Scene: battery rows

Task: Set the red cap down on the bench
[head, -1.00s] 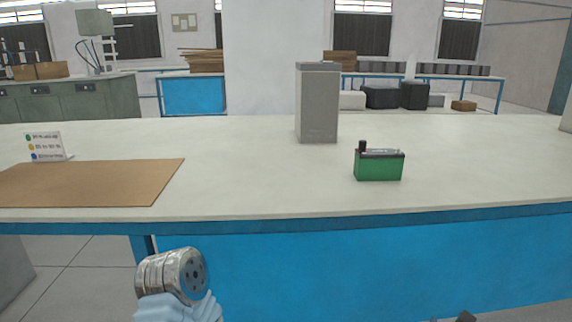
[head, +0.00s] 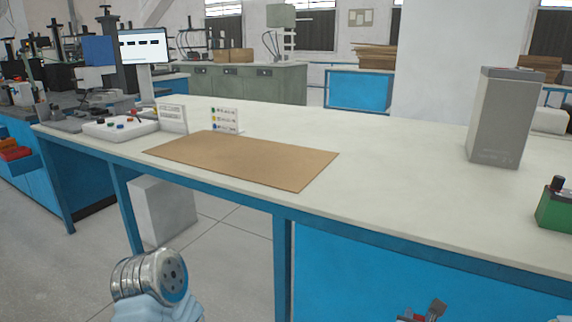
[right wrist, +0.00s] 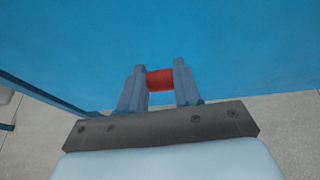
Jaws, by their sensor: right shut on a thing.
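The red cap (right wrist: 160,80) is between the two fingers of my right gripper (right wrist: 160,82) in the right wrist view, with the bench's blue side panel filling the view beyond. My right gripper (head: 424,311) also shows at the bottom edge of the head view, in front of the blue panel and lower than the bench top, with a little red between its fingers. The bench (head: 390,190) has a pale top with much bare surface. My left gripper is not in view; only part of my left arm shows at lower left.
A brown mat (head: 240,160) lies on the bench. A white tray (head: 97,131) with coloured caps is at the left end. A grey box (head: 499,118) and a green battery (head: 556,207) stand on the right. The top between mat and box is clear.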

